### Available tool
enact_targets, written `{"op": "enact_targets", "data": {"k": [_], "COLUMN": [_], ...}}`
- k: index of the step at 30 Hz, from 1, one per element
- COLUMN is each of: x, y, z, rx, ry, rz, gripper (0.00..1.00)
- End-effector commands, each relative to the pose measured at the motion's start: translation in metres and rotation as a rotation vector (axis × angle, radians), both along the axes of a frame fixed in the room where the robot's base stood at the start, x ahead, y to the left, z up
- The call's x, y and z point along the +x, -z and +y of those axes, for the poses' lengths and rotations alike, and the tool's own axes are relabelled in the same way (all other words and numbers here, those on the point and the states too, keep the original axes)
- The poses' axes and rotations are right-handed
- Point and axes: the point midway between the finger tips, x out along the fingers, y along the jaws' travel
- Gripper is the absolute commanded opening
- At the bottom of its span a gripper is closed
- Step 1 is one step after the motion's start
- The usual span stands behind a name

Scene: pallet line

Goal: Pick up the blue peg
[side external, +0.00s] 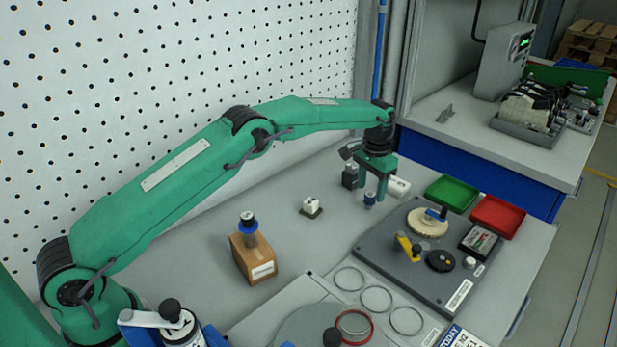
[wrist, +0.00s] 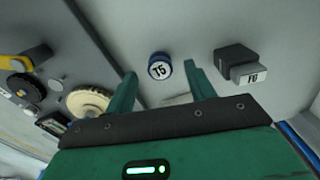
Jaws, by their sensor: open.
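A short blue peg (side external: 369,200) stands on the grey table under my gripper in the side view. In the wrist view the blue peg (wrist: 159,66) shows a white top marked T5, lying between the fingertips in the picture. My gripper (side external: 372,193) is open, pointing down with green fingers at the far part of the table. In the wrist view my gripper (wrist: 161,74) has its fingers spread and empty. The fingers appear above or around the peg's upper part; I cannot tell whether they touch it.
A grey fixture plate (side external: 390,255), a green tray (side external: 451,193) and a red tray (side external: 498,216) lie to the right.

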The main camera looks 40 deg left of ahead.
Motion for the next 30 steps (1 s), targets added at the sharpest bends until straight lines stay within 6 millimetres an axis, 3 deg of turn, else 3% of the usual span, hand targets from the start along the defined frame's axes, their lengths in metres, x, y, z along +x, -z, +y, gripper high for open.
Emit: {"op": "enact_targets", "data": {"k": [10, 26, 27, 30], "x": [-0.001, -0.001, -0.001, -0.001], "y": [0.037, 0.039, 0.039, 0.039], "z": [0.0, 0.0, 0.0, 0.0], "rx": [0.0, 0.0, 0.0, 0.0], "ry": [0.0, 0.0, 0.0, 0.0], "rz": [0.002, 0.001, 0.001, 0.001], "gripper": [0.54, 0.54, 0.52, 0.33]}}
